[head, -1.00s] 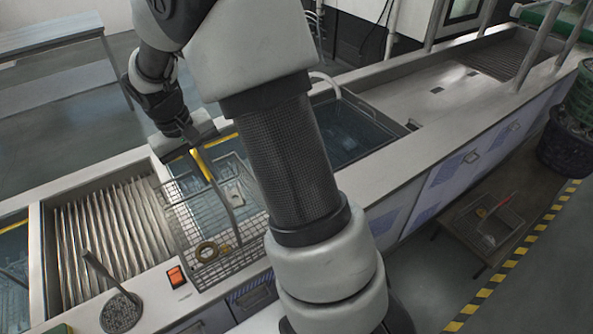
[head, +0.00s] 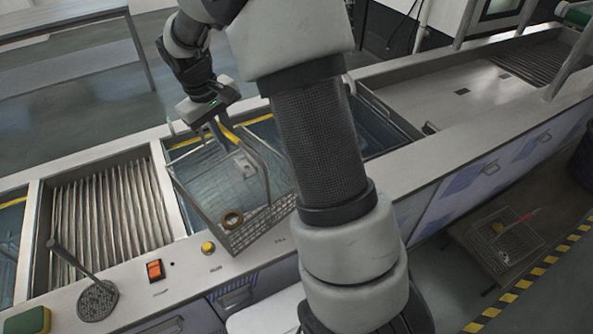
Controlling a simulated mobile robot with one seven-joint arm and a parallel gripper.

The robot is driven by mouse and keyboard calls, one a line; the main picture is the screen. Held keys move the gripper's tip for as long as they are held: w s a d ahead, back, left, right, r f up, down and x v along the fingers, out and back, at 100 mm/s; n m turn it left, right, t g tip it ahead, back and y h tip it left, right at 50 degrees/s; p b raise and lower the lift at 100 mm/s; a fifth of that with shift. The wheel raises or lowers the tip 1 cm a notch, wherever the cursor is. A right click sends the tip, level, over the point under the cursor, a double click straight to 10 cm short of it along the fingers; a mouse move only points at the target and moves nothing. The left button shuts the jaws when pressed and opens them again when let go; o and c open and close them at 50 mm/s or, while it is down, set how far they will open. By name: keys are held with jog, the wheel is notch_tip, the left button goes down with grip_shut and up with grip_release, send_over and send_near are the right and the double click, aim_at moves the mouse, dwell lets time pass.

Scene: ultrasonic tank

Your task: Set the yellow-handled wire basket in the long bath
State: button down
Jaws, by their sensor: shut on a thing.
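The wire basket (head: 256,228) hangs from my gripper (head: 212,122), which is shut on its yellow handle (head: 230,135). A brass-coloured ring (head: 232,219) and a grey metal plate (head: 243,163) show in the basket. The basket is above a water-filled bath (head: 187,146) with a yellow strip along its far edge, and its near side overlaps the front ledge in the picture. I cannot tell how far its bottom is above the water. Another bath (head: 372,128) lies to the right, partly hidden by my arm. I cannot tell from the picture which is the long bath.
A ribbed bay (head: 110,215) lies left of the basket. An orange switch (head: 155,270), a yellow button (head: 208,247) and a perforated disc with a rod (head: 97,300) are on the front ledge. A flat drain area (head: 450,95) is open at right.

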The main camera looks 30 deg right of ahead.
jog(key=w+n+t+y+b, duration=0.2)
jog(key=w+n+b, duration=0.2)
jog(key=w+n, duration=0.85)
jog(key=n+b, duration=0.2)
jog(key=b, duration=0.4)
send_over(224, 158)
jog(key=w, duration=0.1)
jog(key=s+f+x, duration=0.1)
jog(key=s+x, duration=0.2)
jog(key=x, duration=0.9)
jog(key=shift+g, duration=0.4)
jog(key=f, duration=0.9)
jog(key=shift+w+f, duration=0.3)
jog(key=shift+f, duration=0.1)
jog(key=shift+b, duration=0.35)
jog(key=c, duration=2.1)
grip_release()
jog(key=shift+s+f, duration=0.1)
jog(key=shift+f, duration=0.05)
jog(key=shift+o, duration=1.4)
